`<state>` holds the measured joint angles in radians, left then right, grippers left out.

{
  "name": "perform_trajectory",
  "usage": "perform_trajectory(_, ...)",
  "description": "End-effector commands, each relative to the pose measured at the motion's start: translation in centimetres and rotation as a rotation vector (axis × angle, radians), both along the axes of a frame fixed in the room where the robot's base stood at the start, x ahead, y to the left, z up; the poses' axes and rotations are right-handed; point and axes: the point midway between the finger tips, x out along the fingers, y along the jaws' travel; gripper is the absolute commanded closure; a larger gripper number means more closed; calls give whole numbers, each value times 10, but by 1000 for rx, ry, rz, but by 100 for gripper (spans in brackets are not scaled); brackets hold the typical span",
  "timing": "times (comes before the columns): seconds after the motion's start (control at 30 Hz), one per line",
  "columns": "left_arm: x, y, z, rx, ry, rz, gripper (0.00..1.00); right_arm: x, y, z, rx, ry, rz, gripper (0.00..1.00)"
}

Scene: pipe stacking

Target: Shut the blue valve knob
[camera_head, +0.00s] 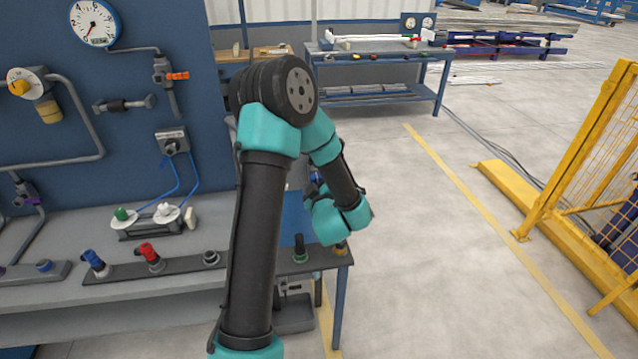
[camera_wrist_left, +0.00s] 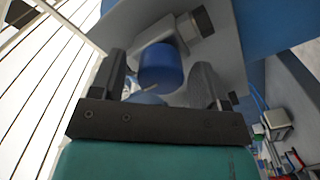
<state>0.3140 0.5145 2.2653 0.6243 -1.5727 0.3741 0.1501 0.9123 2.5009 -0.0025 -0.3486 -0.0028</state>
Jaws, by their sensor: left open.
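A blue valve knob (camera_wrist_left: 160,66) on a metallic fitting shows in the left wrist view, in front of a grey plate. My left gripper (camera_wrist_left: 161,80) is open, with one dark finger to each side of the knob in the picture. I cannot tell whether either finger touches it. A second rounded blue shape (camera_wrist_left: 148,99) shows below the knob, partly hidden by the gripper body. In the head view my left arm rises in the middle and bends down to the right; its fingers are mostly hidden by the wrist. My right gripper is in neither view.
The workbench (camera_head: 110,290) carries a blue-topped fitting (camera_head: 95,262), a red-topped fitting (camera_head: 149,255) and green and white knobs. A blue panel (camera_head: 130,70) with gauges and pipes stands behind it. A yellow fence (camera_head: 590,150) is at the right; the floor between is clear.

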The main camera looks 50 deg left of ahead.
Motion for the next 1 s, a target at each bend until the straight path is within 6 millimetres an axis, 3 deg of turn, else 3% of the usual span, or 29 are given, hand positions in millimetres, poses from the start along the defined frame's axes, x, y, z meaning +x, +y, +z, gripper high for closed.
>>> perform_trajectory(0.27, 0, 1, 0, -1, 0, 1, 31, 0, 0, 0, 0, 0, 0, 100)
perform_trajectory(0.8, 0, 1, 0, -1, 0, -1, 80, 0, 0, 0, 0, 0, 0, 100)
perform_trajectory(1.0, 0, 1, 0, 5, 8, 0, 80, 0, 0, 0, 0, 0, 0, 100)
